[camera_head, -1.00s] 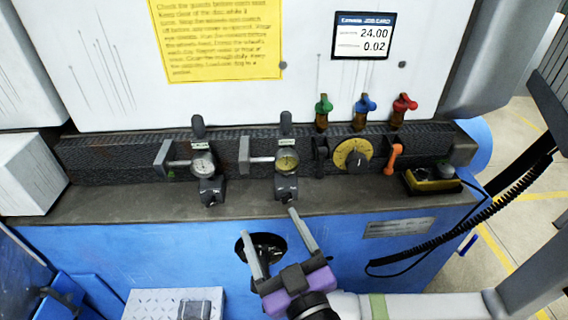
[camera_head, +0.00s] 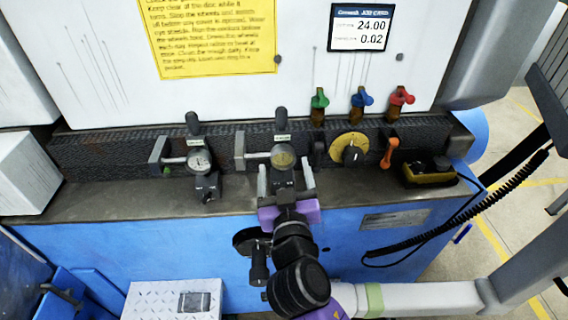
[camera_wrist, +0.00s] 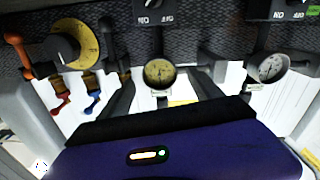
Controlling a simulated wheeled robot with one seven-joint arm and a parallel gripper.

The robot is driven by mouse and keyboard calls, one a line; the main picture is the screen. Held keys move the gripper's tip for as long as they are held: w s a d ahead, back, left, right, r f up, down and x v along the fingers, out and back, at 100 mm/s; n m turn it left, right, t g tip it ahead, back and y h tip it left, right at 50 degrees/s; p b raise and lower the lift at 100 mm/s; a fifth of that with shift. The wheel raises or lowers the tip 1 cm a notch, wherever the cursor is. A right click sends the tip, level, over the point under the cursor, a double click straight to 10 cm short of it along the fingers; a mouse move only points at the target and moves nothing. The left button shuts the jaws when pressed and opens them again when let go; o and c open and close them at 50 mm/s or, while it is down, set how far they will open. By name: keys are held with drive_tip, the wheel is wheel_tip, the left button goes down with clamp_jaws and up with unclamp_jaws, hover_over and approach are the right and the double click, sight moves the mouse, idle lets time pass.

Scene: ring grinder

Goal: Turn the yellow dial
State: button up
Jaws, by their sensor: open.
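The yellow dial (camera_head: 357,139) is a round yellow plate with a black knob, on the dark rail right of centre. In the wrist view this gauge (camera_wrist: 159,74) is near the centre. Nothing appears held.
A white-faced gauge (camera_head: 200,160) stands further left. Green (camera_head: 318,101), blue (camera_head: 362,101) and red (camera_head: 400,98) valve handles rise above the dial. An orange lever (camera_head: 389,153) is close on its right. A black-and-yellow box (camera_head: 430,173) sits at the rail's right end.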

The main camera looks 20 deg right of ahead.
drive_tip(key=shift+w+d, duration=0.25)
drive_tip(key=shift+w, duration=0.4)
drive_tip(key=c, duration=1.4)
drive_tip(key=shift+o, duration=0.2)
drive_tip(key=shift+n, duration=0.3)
drive_tip(key=n, duration=0.4)
drive_tip(key=shift+p, duration=0.35)
drive_tip(key=shift+n+p, duration=0.45)
drive_tip(key=shift+n, duration=1.45)
